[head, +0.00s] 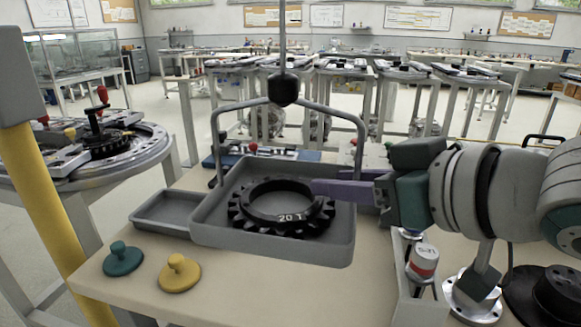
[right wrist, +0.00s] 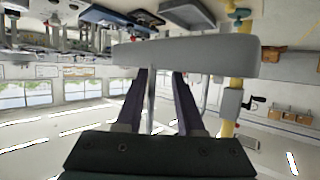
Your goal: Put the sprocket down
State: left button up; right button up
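The sprocket (head: 290,219) is a black toothed ring marked "20 T". In the head view it lies in a grey tray (head: 255,248), apparently flat. My right gripper (head: 315,188) reaches in from the right over the tray's wall, its purple fingertips at the sprocket's right rim. In the right wrist view the two fingers (right wrist: 160,72) stand apart, but the grey slab-like tray (right wrist: 190,56) hides their tips. I cannot tell whether they grip the sprocket. My left gripper is not in view.
A metal bail (head: 283,90) on a rod rises over the tray. A small tray (head: 165,210) adjoins it at left. A green knob (head: 122,260) and a yellow knob (head: 178,274) sit on the bench. A yellow post (head: 45,210) and a round fixture (head: 150,150) stand left.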

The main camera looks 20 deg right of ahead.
jog(key=v, duration=0.7)
jog(key=s+a+f+g+h, duration=0.2)
jog(key=s+f+g, duration=0.7)
jog(key=s, duration=0.7)
notch_tip(320, 180, down, 4)
jog(key=shift+r+m+g+h+p, duration=0.1)
jog(key=shift+m+g+h+p, duration=0.2)
jog(key=shift+m+h, duration=0.15)
